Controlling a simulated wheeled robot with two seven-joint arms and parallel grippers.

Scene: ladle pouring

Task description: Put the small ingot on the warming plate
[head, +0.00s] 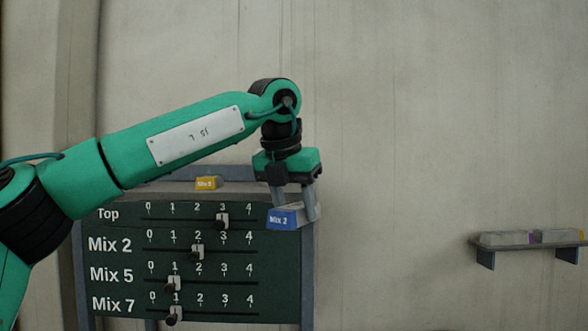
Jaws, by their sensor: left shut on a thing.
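My left gripper (297,204) points down at the upper right corner of a dark board. It is shut on a small block with a blue front labelled "Mix 2" (281,219). The block has a grey top and shows in front of the board's right edge; I cannot tell whether it touches the board. I cannot make out a small ingot or a warming plate for certain. My right gripper is not in view.
The dark board (125,257) has slider rows labelled Top, Mix 2, Mix 5 and Mix 7. A yellow labelled block (208,183) sits at its top. A wall shelf (505,245) at the right holds small pale items. The wall between is bare.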

